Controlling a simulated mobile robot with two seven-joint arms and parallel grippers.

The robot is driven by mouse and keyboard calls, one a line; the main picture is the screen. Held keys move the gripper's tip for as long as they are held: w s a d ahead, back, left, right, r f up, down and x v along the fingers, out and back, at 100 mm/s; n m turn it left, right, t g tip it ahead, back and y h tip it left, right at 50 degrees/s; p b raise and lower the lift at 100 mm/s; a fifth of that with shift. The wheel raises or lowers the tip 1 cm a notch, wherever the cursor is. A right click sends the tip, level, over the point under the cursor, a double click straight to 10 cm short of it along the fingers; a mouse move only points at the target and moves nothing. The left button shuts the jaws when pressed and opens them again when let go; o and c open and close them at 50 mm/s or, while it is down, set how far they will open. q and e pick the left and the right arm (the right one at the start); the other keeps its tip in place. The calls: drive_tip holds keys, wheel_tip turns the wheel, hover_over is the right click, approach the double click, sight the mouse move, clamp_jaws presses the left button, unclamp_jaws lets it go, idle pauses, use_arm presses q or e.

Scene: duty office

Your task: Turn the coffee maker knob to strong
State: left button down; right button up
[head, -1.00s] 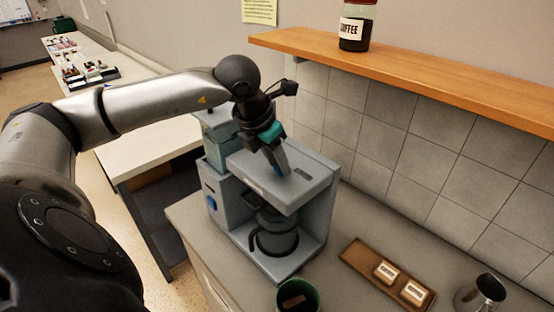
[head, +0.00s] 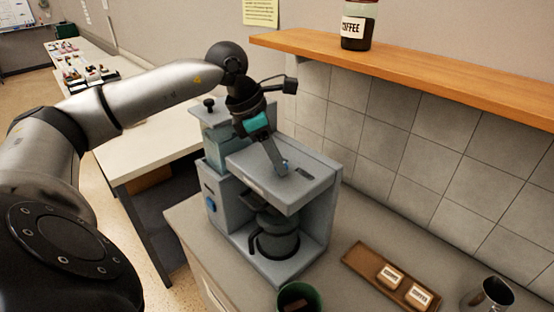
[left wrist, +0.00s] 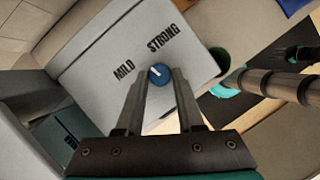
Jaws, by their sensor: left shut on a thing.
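The grey coffee maker (head: 240,222) stands on the counter. Its blue knob (left wrist: 159,74) is on the top face, beside the printed words MILD and STRONG. The knob's white mark points toward the gap between the two words. My left gripper (left wrist: 160,82) reaches down from above with one finger on each side of the knob and is shut on it. In the head view, the fingers of my left gripper (head: 283,170) hide most of the knob. The head view does not show my right gripper.
A glass carafe (head: 275,240) sits in the coffee maker. A green mug (head: 311,295), a wooden tray (head: 366,264) with two labelled packs and a metal jug (head: 488,296) stand nearby. A wooden shelf (head: 440,79) with a coffee jar (head: 358,30) runs along the wall.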

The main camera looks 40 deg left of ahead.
use_arm(q)
drive_tip(key=m, duration=0.2)
drive_tip(key=m+g+h+p, duration=0.1)
drive_tip(key=m, duration=0.1)
drive_tip(key=m+g, duration=0.1)
drive_tip(key=m, duration=0.1)
drive_tip(key=shift+w+a+r+h+p, duration=0.15)
drive_tip(key=shift+w+h+p, duration=0.15)
drive_tip(key=m+g, duration=0.1)
drive_tip(key=m, duration=0.4)
drive_tip(key=shift+w+g, duration=0.15)
drive_tip(key=shift+g, duration=0.25)
drive_tip(key=shift+m, duration=0.3)
drive_tip(key=c, duration=0.5)
unclamp_jaws()
drive_tip(key=shift+a, duration=0.1)
drive_tip(key=p+v, duration=0.4)
drive_tip(key=v, duration=1.1)
drive_tip(key=shift+w, duration=0.15)
